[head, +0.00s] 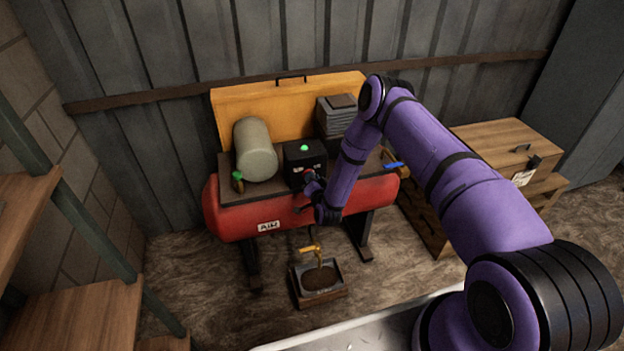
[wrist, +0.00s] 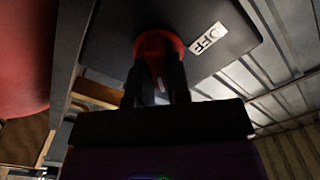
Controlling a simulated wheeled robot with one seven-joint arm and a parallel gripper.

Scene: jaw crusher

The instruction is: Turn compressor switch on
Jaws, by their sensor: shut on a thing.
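The compressor (head: 290,205) has a red tank marked "AIR" and stands against the back wall. A black switch box (head: 300,155) with a green light or button on its upper face sits on its deck. My gripper (head: 309,178) is at the front of that box. In the wrist view, my gripper (wrist: 157,72) is shut on a round red switch knob (wrist: 158,43) on the dark box face (wrist: 115,30). A white "OFF" label (wrist: 208,38) is to the right of the knob. The fingers hide part of the knob, so its pointing direction cannot be told.
A beige cylinder (head: 255,150) and a grey finned block (head: 336,117) flank the box. A blue-handled valve (head: 393,165) is to the right. A tray with a yellow tap (head: 320,276) is on the floor in front. Wooden shelves (head: 35,220) stand left, a wooden chest (head: 507,150) right.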

